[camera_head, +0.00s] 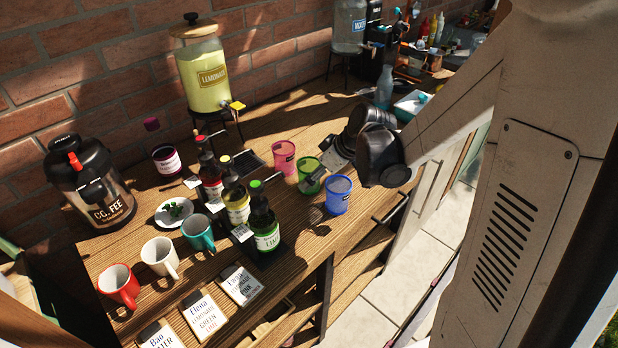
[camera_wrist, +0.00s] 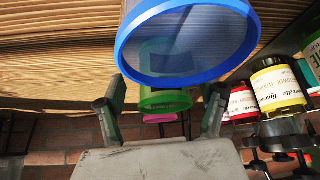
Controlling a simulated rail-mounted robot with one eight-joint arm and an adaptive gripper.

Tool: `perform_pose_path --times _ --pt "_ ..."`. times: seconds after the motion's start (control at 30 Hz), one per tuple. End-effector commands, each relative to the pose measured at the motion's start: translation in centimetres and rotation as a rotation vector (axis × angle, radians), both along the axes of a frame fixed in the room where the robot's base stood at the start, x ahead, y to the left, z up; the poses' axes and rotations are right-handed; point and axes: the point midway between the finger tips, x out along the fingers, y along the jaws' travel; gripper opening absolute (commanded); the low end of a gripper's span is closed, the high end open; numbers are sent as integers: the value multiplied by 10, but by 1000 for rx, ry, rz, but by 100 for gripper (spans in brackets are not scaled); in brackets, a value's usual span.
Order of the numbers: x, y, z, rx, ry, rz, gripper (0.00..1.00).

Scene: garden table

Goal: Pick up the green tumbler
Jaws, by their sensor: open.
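The green tumbler (camera_head: 309,180) stands on the wooden table between a pink tumbler (camera_head: 284,158) and a blue tumbler (camera_head: 338,195). My gripper (camera_head: 335,160) is just right of the green tumbler, low over the table. In the wrist view, which looks upside down, my gripper's two fingers (camera_wrist: 163,108) are apart, with the green tumbler (camera_wrist: 168,101) showing in the gap between them. I cannot tell whether the fingers reach around it. The pink tumbler (camera_wrist: 165,116) shows behind it. The blue tumbler (camera_wrist: 188,42) looms large and close, hiding part of the green one.
Several syrup bottles (camera_head: 264,228) stand left of the tumblers. A lemonade dispenser (camera_head: 205,75) is at the back by the brick wall. Mugs (camera_head: 160,256), name cards (camera_head: 203,315) and a coffee urn (camera_head: 90,185) are at the left.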

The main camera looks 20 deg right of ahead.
Motion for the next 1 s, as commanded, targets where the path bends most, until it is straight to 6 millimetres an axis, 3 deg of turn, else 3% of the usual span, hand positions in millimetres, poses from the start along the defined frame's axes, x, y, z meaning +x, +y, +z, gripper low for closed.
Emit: perform_pose_path --times 0.3,0.63,1.0 --pt "13 13 -25 -1 0 1 71" --pt "14 14 -28 -1 1 0 70" --pt "14 14 -28 -1 1 0 20"
